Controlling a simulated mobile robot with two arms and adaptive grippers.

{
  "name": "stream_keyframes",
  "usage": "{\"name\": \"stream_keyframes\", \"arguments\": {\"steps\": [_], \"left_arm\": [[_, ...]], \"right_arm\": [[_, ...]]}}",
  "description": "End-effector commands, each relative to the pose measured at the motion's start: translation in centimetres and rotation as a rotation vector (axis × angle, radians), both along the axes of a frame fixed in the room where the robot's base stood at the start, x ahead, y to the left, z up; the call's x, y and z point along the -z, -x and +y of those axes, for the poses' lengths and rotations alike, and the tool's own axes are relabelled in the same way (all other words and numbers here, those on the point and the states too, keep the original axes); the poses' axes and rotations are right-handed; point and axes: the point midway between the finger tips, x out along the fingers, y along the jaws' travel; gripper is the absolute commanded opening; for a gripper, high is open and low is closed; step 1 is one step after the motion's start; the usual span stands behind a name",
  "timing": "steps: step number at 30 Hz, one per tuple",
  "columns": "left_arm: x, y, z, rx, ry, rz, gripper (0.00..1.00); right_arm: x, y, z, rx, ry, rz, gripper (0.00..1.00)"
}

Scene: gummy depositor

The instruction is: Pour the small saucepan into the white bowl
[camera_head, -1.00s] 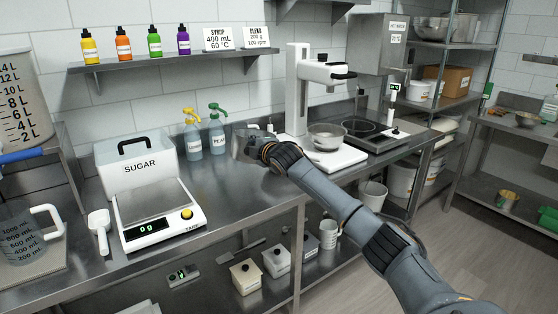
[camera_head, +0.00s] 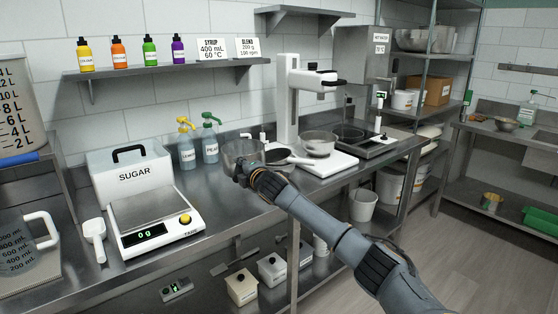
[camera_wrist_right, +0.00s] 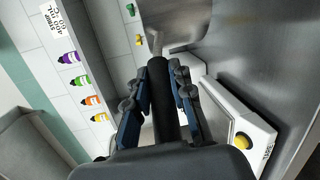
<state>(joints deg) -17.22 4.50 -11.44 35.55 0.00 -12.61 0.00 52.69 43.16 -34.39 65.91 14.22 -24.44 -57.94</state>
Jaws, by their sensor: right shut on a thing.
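The small saucepan (camera_head: 243,151) is a grey metal pan held above the steel counter, behind the scale. My right gripper (camera_head: 244,174) is shut on its handle. In the right wrist view the dark handle (camera_wrist_right: 165,112) runs between the two fingers, and part of the metal pan (camera_wrist_right: 178,22) shows beyond them. The pan's contents cannot be made out. A bowl (camera_head: 319,146), looking pale grey, sits on the white base of the stand mixer, to the right of the saucepan and apart from it. My left gripper is out of view.
The white mixer (camera_head: 290,105) rises behind the bowl, with a dark hot plate (camera_head: 350,133) to its right. Two pump bottles (camera_head: 198,145) stand behind the saucepan. A scale (camera_head: 150,220) and a sugar box (camera_head: 130,182) are at left. A shelf (camera_head: 165,68) hangs above.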

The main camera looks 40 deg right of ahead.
Motion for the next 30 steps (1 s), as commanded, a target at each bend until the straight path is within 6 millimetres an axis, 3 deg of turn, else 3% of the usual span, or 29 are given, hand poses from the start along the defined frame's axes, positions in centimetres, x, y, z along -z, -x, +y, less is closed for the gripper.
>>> {"name": "stream_keyframes", "arguments": {"steps": [1, 10, 17, 30], "left_arm": [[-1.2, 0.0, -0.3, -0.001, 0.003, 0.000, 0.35], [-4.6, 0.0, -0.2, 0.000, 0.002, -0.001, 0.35], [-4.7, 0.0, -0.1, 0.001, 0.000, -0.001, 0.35], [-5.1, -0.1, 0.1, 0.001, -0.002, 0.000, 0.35]], "right_arm": [[-1.6, 0.0, 0.1, -0.003, 0.002, -0.008, 0.00], [-4.5, 0.0, 0.1, -0.003, 0.001, -0.007, 0.00], [-4.4, 0.4, 0.5, -0.005, 0.002, -0.005, 0.00], [-4.6, 4.4, 3.6, -0.005, 0.002, -0.006, 0.00]]}}
